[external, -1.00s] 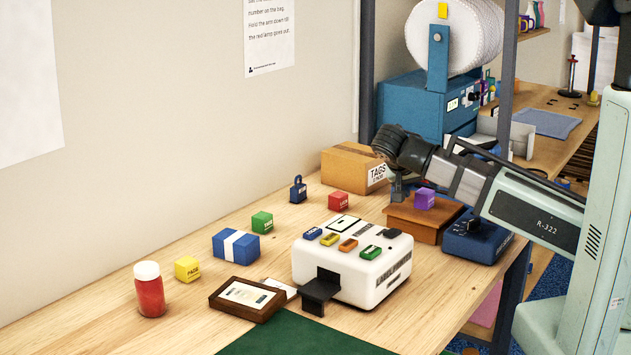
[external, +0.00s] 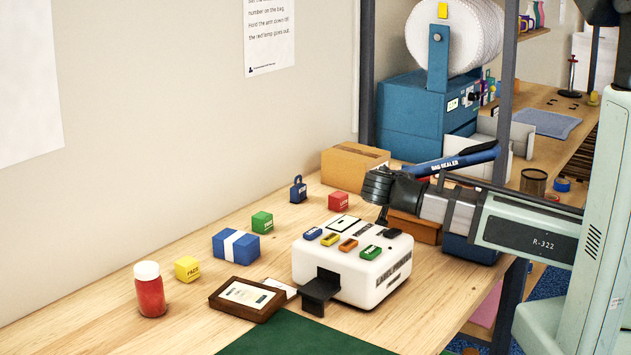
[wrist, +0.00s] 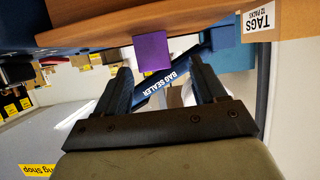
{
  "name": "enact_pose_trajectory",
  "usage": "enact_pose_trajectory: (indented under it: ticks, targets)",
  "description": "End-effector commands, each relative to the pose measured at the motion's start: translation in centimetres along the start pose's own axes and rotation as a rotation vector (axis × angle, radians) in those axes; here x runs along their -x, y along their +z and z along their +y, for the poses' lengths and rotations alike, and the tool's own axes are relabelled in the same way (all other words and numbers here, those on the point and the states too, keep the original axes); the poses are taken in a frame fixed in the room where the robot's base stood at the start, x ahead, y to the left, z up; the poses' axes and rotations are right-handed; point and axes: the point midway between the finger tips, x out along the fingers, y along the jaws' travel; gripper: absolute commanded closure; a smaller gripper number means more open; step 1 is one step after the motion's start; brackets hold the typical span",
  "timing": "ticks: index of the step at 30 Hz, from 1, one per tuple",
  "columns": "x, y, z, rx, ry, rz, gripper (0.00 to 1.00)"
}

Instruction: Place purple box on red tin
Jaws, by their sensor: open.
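The purple box (wrist: 151,52) shows in the wrist view at the edge of a brown wooden stand (wrist: 90,35). In the external view it is hidden behind my arm. My gripper (wrist: 160,76) is open and empty, its two fingers pointing toward the box, which appears just beyond the fingertips. In the external view my gripper (external: 383,214) is low in front of the wooden stand (external: 414,226). A red cylinder with a white lid (external: 151,296) stands upright at the left, and a small red cube (external: 338,201) sits farther back; I cannot tell which is the tin.
A white machine (external: 350,262) with coloured buttons stands close in front of my gripper. A blue bag sealer (external: 470,249) with a raised lever (external: 450,160) is beside the stand. A cardboard carton (external: 350,168) is behind. Small coloured boxes and a blue box (external: 226,246) line the table.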

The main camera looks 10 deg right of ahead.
Motion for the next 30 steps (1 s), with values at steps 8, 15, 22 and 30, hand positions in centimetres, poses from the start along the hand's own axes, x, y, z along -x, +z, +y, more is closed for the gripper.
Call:
enact_pose_trajectory:
  ticks: [8,15,22,30]
  targets:
    - [-3.4,-0.3,0.7,0.002,0.003,-0.001,0.30]
    - [-4.7,-0.3,0.6,0.001,0.000,-0.001,0.30]
    - [-4.6,-0.3,0.6,0.001,0.000,-0.001,0.38]
    - [-4.6,-0.3,0.6,0.001,0.000,-0.001,0.64]
